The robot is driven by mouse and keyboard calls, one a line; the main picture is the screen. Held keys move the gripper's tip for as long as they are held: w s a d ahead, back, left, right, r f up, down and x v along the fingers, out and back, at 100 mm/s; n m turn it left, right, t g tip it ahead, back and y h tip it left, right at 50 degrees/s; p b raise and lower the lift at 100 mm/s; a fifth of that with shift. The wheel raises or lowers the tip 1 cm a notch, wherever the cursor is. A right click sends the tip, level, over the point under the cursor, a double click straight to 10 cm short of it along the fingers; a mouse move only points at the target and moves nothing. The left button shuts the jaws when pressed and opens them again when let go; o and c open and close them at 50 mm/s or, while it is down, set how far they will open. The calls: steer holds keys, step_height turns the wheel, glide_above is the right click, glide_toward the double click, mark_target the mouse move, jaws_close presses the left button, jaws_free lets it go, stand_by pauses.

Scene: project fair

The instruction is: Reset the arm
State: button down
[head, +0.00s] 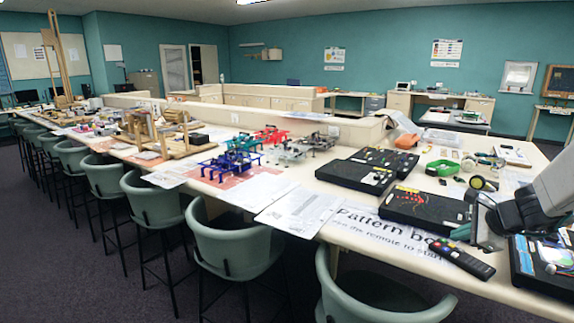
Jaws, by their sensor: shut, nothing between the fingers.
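My arm comes in from the right edge, a light grey link with a dark wrist. My gripper (478,222) is at its end, shut and empty, above the right part of the long counter. It overlaps the right side of a black box with red parts (425,205) in the picture; I cannot tell whether they touch. A remote control (461,258) lies on the counter just below the gripper in the picture.
The long pale counter (330,185) holds papers, blue and red models (232,160), black boxes (352,176) and a green ring-like item (442,168). A black tray (545,263) lies at right. Green chairs (233,247) line the front.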

steer(key=s+a+r+n+g+y, duration=0.25)
steer(key=s+a+n+g, duration=0.25)
steer(key=s+a+n, duration=0.8)
steer(key=s+a+r+n+g+h, duration=0.1)
steer(key=s+r+n+h, duration=0.1)
steer(key=s, duration=0.7)
steer(key=s+a+r+n+h, duration=0.2)
steer(key=s+r+n+h, duration=0.1)
steer(key=s+n, duration=0.4)
steer(key=s+r, duration=0.1)
steer(key=s, duration=0.2)
steer(key=shift+a+g, duration=0.15)
steer(key=shift+g, duration=0.25)
